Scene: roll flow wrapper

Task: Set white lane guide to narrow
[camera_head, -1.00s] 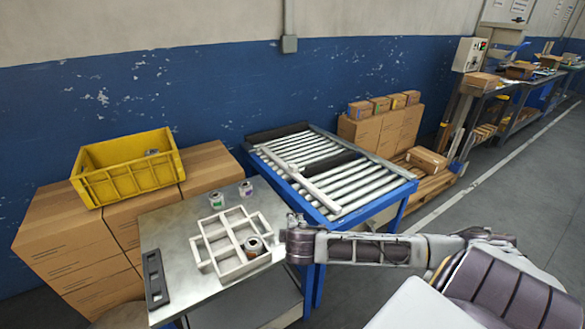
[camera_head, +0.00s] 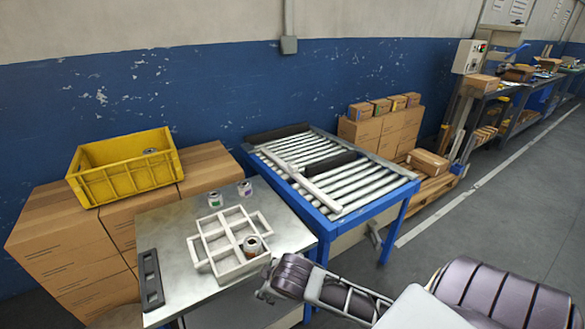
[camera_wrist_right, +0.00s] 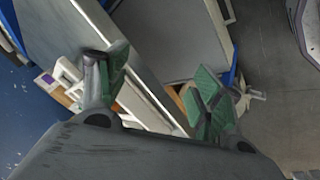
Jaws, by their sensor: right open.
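The white lane guide (camera_head: 299,182) is a pale bar lying lengthwise over the rollers of the blue-framed roller conveyor (camera_head: 375,199) in the head view. It runs from the far left of the conveyor to its near end, at a slant to the rollers. My right gripper (camera_head: 266,284) is low in the head view, near the front right corner of the metal table and apart from the guide. In the right wrist view its green-padded fingers (camera_wrist_right: 160,88) are spread with nothing clearly between them. My left gripper is not in view.
A metal table (camera_head: 172,243) left of the conveyor holds a white divided tray (camera_head: 205,253) with a small jar (camera_head: 252,246), two more jars and a dark slotted bar (camera_head: 151,279). A yellow crate (camera_head: 126,174) sits on cardboard boxes. More boxes (camera_head: 385,134) stand behind the conveyor.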

